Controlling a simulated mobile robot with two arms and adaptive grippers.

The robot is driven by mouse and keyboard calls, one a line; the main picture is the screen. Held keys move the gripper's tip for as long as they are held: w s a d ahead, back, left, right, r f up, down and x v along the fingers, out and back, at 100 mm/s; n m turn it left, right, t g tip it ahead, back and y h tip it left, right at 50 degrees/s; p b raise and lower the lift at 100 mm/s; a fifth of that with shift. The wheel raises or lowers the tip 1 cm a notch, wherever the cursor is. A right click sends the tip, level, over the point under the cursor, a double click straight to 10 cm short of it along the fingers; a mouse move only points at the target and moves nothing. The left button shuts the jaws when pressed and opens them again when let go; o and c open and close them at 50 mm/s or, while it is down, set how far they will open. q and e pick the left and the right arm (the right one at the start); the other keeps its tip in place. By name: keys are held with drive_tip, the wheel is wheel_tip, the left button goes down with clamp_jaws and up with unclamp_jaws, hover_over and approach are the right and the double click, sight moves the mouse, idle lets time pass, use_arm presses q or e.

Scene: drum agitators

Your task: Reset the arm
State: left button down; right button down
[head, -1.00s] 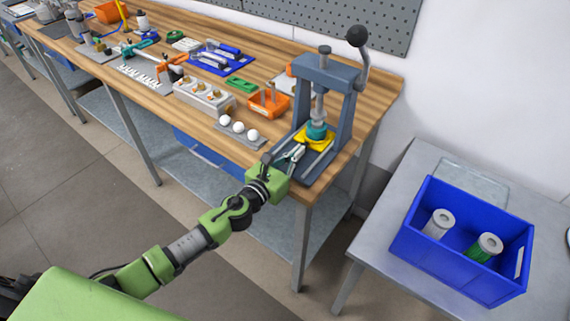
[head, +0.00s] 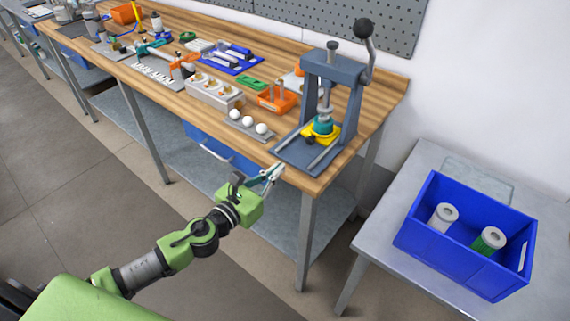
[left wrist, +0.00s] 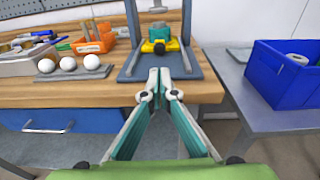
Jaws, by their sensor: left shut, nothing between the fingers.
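My left arm reaches in from the lower left in the head view. Its gripper (head: 274,174) is at the front edge of the wooden workbench, just in front of the press base. In the left wrist view the two fingers (left wrist: 159,82) meet at their tips and hold nothing. The dark arbor press (head: 330,95) stands on the bench's right end. A yellow fixture (head: 322,134) with a teal part (head: 323,125) sits under its ram. My gripper appears apart from the press. My right gripper does not show.
A grey strip with white balls (head: 249,124) lies left of the press. An orange bin (head: 277,99) and other trays stand behind it. A blue crate (head: 464,250) with two cylindrical parts is on the grey side table (head: 385,250). The floor before the bench is clear.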

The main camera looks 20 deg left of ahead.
use_arm(q)
drive_tip(key=s+a+f+n+g+y, duration=0.2)
drive_tip(key=s+a+f+n, duration=0.3)
drive_tip(key=f, duration=0.6)
drive_tip(key=s+a+f+n+g+y, duration=0.25)
drive_tip(key=f+n, duration=0.55)
drive_tip(key=f, duration=0.4)
drive_tip(key=s+a+f+n+g+y, duration=0.15)
drive_tip(key=s+a+f+n, duration=0.35)
drive_tip(key=f, duration=0.6)
drive_tip(key=s+d+f+n+g, duration=0.2)
drive_tip(key=s+f+n+g, duration=0.3)
drive_tip(key=s+f+n, duration=0.6)
drive_tip(key=s+d+f+n+g, duration=0.1)
drive_tip(key=s+d+f+n, duration=0.1)
drive_tip(key=s, duration=0.6)
drive_tip(key=s+d+f+n+g, duration=0.2)
drive_tip(key=s+f+n, duration=0.1)
drive_tip(key=s, duration=0.6)
drive_tip(key=s+d+f+n+g, duration=0.1)
drive_tip(key=s+d+f+n, duration=0.1)
drive_tip(key=s+f, duration=0.3)
drive_tip(key=s+n, duration=0.1)
drive_tip(key=s, duration=0.2)
drive_tip(key=shift+s+d+h, duration=0.3)
drive_tip(key=shift+d, duration=0.05)
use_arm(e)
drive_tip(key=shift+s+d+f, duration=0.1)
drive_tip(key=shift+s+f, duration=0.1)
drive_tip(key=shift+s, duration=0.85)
